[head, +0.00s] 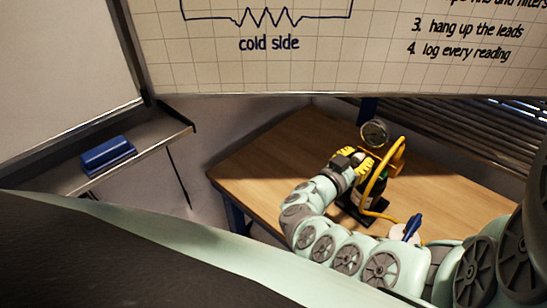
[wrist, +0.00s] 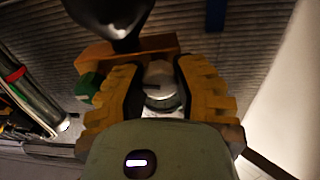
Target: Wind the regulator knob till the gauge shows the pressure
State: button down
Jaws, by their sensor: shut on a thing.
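The gauge rig stands on the wooden table in the head view, with a round gauge (head: 374,132) at its top. My gripper (head: 352,164) is at the rig, just below and left of the gauge. In the wrist view my gripper (wrist: 160,80) has its yellow and black fingers on both sides of a silver-grey regulator knob (wrist: 162,92) and is shut on it. The knob's lower part is hidden behind the gripper body. In the head view the knob is hidden by my gripper.
A yellow hose (head: 373,189) loops down the rig's front. An orange bracket (wrist: 150,47) and a green part (wrist: 88,86) lie close to the fingers. Bare table top (head: 270,155) lies left of the rig. A blue eraser (head: 106,152) sits on the whiteboard ledge.

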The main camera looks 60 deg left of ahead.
jog(key=m+b, duration=0.1)
jog(key=m, duration=0.1)
jog(key=m+b, duration=0.2)
jog(key=shift+w+d+f+m, duration=0.1)
jog(key=shift+d+f+m, duration=0.1)
jog(key=shift+m, duration=0.1)
jog(key=m+b, duration=0.3)
jog(key=shift+a+r+m, duration=0.1)
jog(key=shift+a+m, duration=0.05)
jog(key=shift+m, duration=0.15)
jog(key=shift+r+m+b, duration=0.1)
jog(key=shift+m+b, duration=0.35)
jog(key=shift+m, duration=0.25)
jog(key=c, duration=0.9)
grip_release()
